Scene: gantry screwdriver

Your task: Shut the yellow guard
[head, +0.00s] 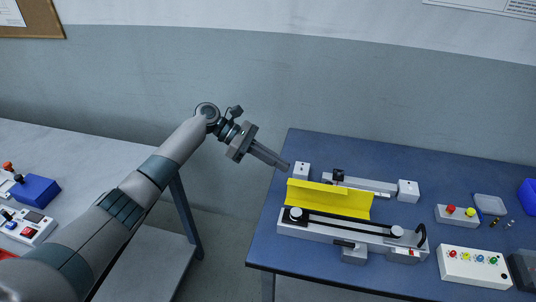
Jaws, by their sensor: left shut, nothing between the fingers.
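The yellow guard (330,197) stands raised behind the belt unit (340,228) on the blue table, so the belt and its pulleys lie uncovered. My left gripper (285,165) is shut and empty. In the picture its fingertips are just above and left of the guard's left end, with a small gap between them. My right gripper does not show.
Behind the guard is a gantry rail (365,184) between white end blocks. To the right on the blue table (370,150) are a small button box (457,216) and a white box with coloured buttons (473,267). A grey table (100,150) with control boxes is at left.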

